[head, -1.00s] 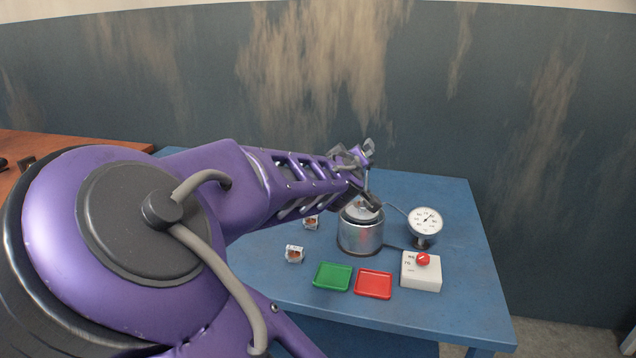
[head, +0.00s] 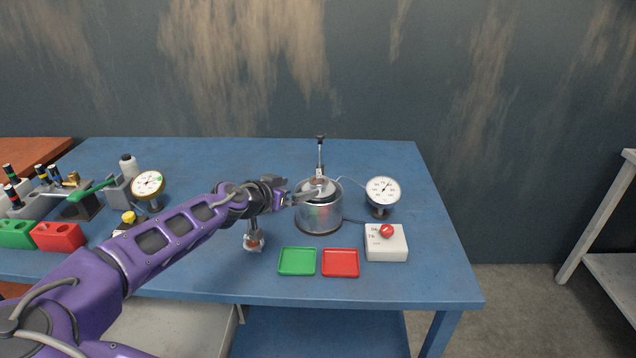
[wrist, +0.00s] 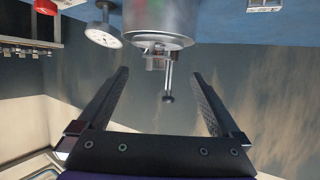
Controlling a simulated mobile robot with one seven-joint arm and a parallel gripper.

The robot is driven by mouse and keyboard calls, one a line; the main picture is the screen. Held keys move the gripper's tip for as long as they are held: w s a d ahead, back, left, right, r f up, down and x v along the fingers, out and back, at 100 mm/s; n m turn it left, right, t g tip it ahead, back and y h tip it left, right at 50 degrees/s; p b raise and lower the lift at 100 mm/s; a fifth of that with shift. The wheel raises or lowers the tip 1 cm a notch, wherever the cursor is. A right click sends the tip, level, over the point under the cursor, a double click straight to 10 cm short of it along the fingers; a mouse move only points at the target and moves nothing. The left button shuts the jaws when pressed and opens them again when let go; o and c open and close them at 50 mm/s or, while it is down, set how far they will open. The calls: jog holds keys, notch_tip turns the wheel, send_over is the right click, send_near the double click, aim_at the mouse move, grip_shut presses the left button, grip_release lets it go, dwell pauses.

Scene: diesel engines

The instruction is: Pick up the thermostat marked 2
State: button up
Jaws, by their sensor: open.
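Small metal thermostats stand on the blue table left of the pot. In the head view one thermostat (head: 254,243) shows just below my forearm, with a further metal piece behind it partly hidden. In the wrist view one shows at the top edge (wrist: 266,5). No number is legible on any. My gripper (head: 296,194) is open, at the left side of the metal pot (head: 319,215). In the wrist view a thin rod with a dark knob (wrist: 168,84) rises from the pot, seen between the open fingers (wrist: 160,74); nothing is gripped.
A green tray (head: 297,261) and a red tray (head: 341,262) lie in front of the pot. A dial gauge (head: 383,191) and a white box with a red knob (head: 386,243) stand to the right. Other tools and a second gauge (head: 148,185) fill the table's left. The back is clear.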

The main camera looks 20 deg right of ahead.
aim_at(316, 181)
jog(key=x, duration=0.5)
jog(key=shift+d, duration=0.1)
jog(key=shift+r+x, duration=0.1)
jog(key=shift+x, duration=1.25)
jog(key=shift+r+x, duration=0.15)
jog(key=shift+x, duration=1.2)
jog(key=shift+s+d, duration=0.1)
jog(key=shift+d, duration=0.05)
jog(key=c, duration=1.5)
jog(key=shift+r, duration=0.1)
